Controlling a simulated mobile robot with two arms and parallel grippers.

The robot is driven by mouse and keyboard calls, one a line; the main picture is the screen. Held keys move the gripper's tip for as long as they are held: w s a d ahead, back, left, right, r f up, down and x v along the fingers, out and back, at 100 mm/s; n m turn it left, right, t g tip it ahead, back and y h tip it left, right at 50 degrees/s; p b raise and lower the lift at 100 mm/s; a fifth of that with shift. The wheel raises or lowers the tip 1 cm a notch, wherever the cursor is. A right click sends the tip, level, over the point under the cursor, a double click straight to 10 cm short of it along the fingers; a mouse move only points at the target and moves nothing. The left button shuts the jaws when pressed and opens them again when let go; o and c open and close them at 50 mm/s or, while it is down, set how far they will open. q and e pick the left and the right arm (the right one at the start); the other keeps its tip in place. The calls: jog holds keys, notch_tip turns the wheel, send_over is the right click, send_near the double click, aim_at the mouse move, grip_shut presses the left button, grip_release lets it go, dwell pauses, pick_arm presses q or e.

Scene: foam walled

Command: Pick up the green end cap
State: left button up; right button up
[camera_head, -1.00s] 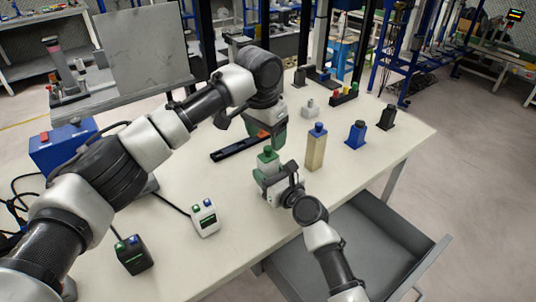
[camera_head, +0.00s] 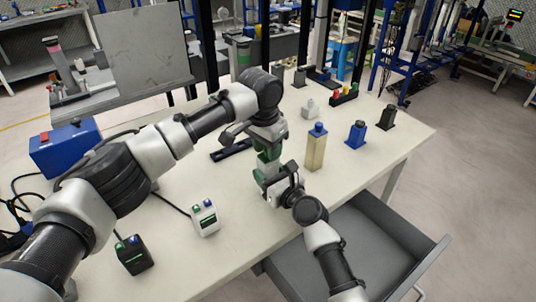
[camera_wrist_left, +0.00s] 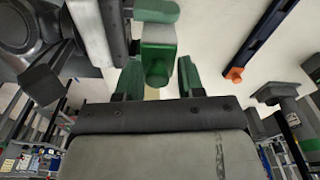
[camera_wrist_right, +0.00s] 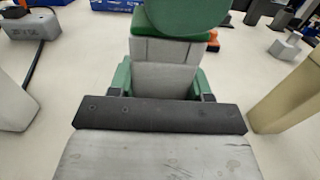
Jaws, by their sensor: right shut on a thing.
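The green end cap (camera_wrist_left: 158,62) sits on the upper end of a pale grey block (camera_wrist_right: 165,80). My right gripper (camera_head: 268,177) is shut on this block, low on its sides, and holds it upright above the table. My left gripper (camera_head: 268,150) comes down from above, right over the block. In the left wrist view its green fingers (camera_wrist_left: 160,80) stand apart on either side of the cap's small knob, with gaps visible. The head view mostly hides the cap behind the left fingers. The right wrist view shows the gripped block close up.
A tall beige block with a blue top (camera_head: 316,148) stands just right of the grippers. A dark bar (camera_head: 232,149) lies behind. A white two-button box (camera_head: 205,218) and a black one (camera_head: 134,254) stand front left.

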pick_arm(q)
jog(key=shift+a+f, duration=0.1)
jog(key=shift+a, duration=0.05)
jog(key=shift+w+r, duration=0.1)
jog(key=shift+r, duration=0.15)
jog(key=shift+c, duration=0.8)
notch_tip(320, 180, up, 10)
jog(key=shift+f, duration=0.15)
grip_shut()
pick_arm(e)
jog(key=o, duration=1)
jog(key=shift+o, duration=0.2)
